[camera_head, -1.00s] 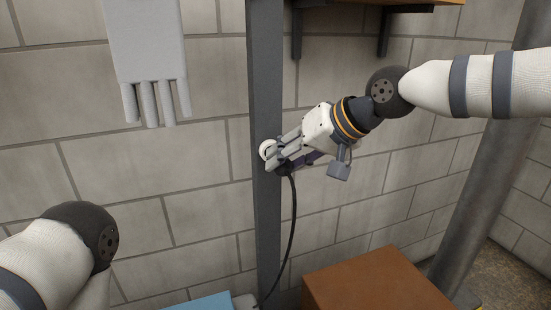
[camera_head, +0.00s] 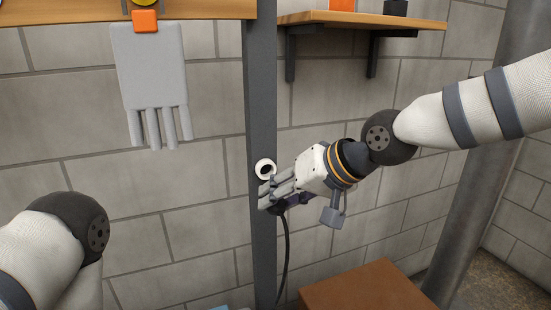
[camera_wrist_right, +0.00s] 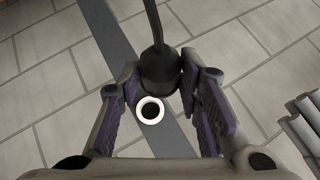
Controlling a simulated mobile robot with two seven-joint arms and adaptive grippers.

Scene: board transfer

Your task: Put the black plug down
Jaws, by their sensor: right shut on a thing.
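The black plug (camera_wrist_right: 158,72) is between the fingers of my right gripper (camera_head: 270,200), its black cord running upward in the wrist view. In the head view the plug is mostly hidden behind the fingers, and the cord (camera_head: 286,252) hangs below them. My right gripper also shows in the wrist view (camera_wrist_right: 160,88), shut on the plug. A white ring-shaped socket (camera_head: 265,169) sits on the dark grey post (camera_head: 262,100), just above the fingers. It also shows in the wrist view (camera_wrist_right: 150,110). Only part of my left arm shows; its gripper is out of frame.
A brown box-like surface (camera_head: 365,290) stands low at the right. A grey glove (camera_head: 150,75) hangs on the block wall at the left. A wooden shelf (camera_head: 410,22) is at the upper right. A thick round pillar (camera_head: 470,170) stands at the right.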

